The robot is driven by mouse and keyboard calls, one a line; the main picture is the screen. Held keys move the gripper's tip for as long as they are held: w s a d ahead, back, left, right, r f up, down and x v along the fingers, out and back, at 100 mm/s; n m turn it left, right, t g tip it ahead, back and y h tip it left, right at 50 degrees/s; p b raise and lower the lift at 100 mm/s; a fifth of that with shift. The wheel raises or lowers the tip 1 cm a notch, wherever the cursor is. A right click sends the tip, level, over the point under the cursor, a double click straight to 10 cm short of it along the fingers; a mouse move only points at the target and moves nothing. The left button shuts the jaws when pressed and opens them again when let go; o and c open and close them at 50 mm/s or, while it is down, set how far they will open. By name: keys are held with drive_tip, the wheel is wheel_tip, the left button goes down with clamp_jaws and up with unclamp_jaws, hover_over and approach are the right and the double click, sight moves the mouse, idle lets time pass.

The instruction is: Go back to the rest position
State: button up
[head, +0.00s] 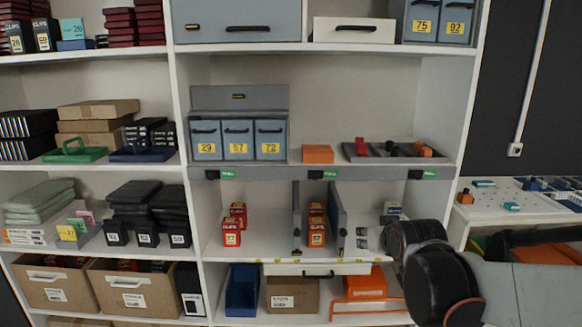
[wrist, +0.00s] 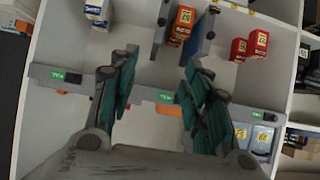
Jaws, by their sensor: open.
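My gripper (wrist: 160,68) is open in the wrist view, its two green-padded fingers apart with nothing between them. In the head view my gripper (head: 362,238) is at the right end of the middle shelf, mostly hidden behind my dark wrist. Two stacks of small red boxes stand on that shelf, one at the left (head: 232,225) and one between grey dividers (head: 316,225). In the wrist view, which is turned over, red boxes (wrist: 180,24) and more red boxes (wrist: 238,48) lie beyond the fingers.
A grey shelf edge (head: 270,173) with green labels runs above the red boxes. Grey dividers (head: 338,220) stand upright near my gripper. Grey numbered bins (head: 238,138) and an orange box (head: 318,153) sit above. A white side table (head: 520,212) is at the right.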

drive_tip(key=s+f+g, duration=0.2)
drive_tip(key=s, duration=1.1)
drive_tip(key=s+f+g, duration=0.2)
drive_tip(key=s, duration=1.1)
drive_tip(key=shift+s+a, duration=0.2)
drive_tip(key=shift+s, duration=0.1)
drive_tip(key=shift+r, duration=0.1)
